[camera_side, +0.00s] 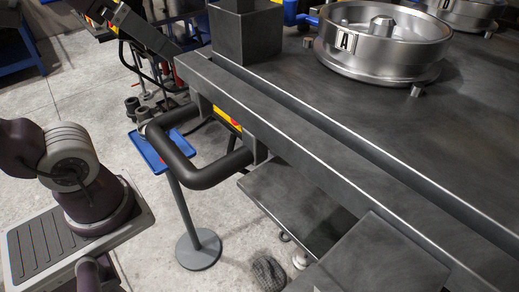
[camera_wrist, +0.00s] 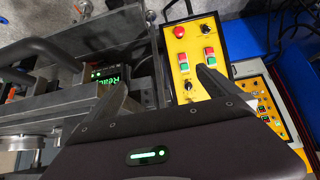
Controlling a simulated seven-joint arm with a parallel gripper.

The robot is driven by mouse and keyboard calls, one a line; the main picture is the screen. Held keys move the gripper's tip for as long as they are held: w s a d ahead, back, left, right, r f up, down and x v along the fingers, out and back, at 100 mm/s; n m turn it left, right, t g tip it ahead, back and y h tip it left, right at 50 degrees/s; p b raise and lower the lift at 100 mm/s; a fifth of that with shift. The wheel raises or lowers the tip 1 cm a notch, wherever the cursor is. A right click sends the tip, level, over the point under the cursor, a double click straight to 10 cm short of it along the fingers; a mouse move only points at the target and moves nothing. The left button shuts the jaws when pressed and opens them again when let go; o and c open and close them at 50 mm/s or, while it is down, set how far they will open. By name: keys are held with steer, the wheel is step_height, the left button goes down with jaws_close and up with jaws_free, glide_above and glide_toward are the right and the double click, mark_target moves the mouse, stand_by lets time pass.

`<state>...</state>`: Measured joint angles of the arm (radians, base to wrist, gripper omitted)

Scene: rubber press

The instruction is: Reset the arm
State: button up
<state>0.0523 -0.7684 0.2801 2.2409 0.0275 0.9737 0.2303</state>
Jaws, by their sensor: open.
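My gripper (camera_wrist: 160,78) shows in the wrist view, with its two dark fingers wide apart and nothing between them. Its dark body with a green light bar fills the lower middle of that view. Beyond the fingers is a yellow control panel (camera_wrist: 188,45) with a red button at its top and green and red switches. The right fingertip overlaps the panel in the picture; whether they touch cannot be told. In the side view part of my arm shows at the left, but the gripper is not in that view.
A dark metal press table (camera_side: 330,110) fills the right of the side view, with a round metal mould (camera_side: 375,45) marked A on it. A bent black handle (camera_side: 205,175) juts from its edge. A blue tray (camera_side: 150,155) stands on a post. Open floor lies between.

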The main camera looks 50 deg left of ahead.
steer(key=shift+s+d+f, duration=0.15)
steer(key=shift+d+f, duration=0.45)
steer(key=shift+f, duration=0.1)
steer(key=w+a+r+t, duration=0.1)
steer(key=a+r, duration=0.6)
steer(key=a, duration=0.1)
steer(key=shift+x, duration=4.95)
steer(key=v, duration=1)
steer(key=s+d+f+g, duration=0.2)
steer(key=d+f, duration=0.9)
steer(key=f, duration=0.1)
steer(key=shift+s+g, duration=0.25)
steer(key=shift+g, duration=0.05)
